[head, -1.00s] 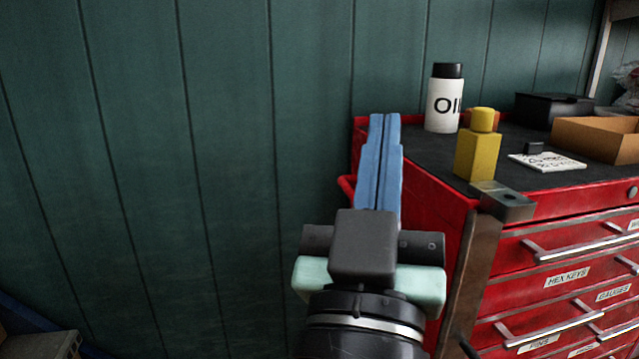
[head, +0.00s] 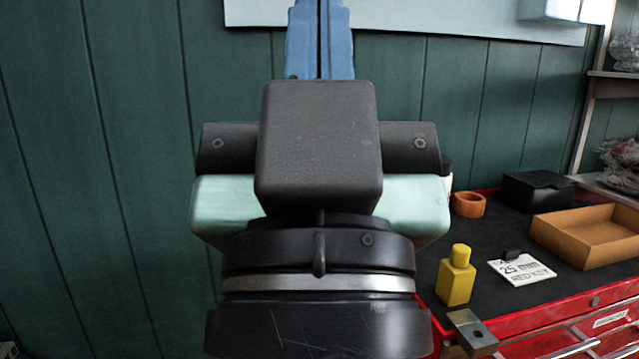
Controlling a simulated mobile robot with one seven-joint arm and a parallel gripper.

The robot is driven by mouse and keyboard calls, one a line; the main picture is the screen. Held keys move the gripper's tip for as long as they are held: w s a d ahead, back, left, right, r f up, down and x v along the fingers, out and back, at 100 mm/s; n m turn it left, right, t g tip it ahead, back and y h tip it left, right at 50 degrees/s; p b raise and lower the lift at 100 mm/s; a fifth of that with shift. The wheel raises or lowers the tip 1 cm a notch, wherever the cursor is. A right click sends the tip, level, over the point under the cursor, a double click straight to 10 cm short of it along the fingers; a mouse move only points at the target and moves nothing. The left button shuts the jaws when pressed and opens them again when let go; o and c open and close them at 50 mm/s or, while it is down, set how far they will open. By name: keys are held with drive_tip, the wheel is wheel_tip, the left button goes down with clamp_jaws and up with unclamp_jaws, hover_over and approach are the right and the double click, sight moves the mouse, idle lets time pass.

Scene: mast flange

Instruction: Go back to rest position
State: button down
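My gripper (head: 319,30) is large in the middle of the head view, pointing up and away in front of the green wall. Its two blue fingers lie side by side with only a thin dark line between them, and nothing shows between them. The fingertips reach the top edge of the picture. The gripper body hides part of the wall and the left end of the cabinet top.
A red tool cabinet (head: 555,307) stands at the lower right. On its black top are a yellow bottle (head: 456,277), a white label card (head: 521,269), an orange ring (head: 468,204), a black box (head: 538,190) and a cardboard tray (head: 590,236). A metal bracket (head: 470,330) sits at its front corner. Shelves stand far right.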

wheel_tip(320, 180, up, 14)
drive_tip(key=p, duration=1.1)
drive_tip(key=shift+p, duration=0.3)
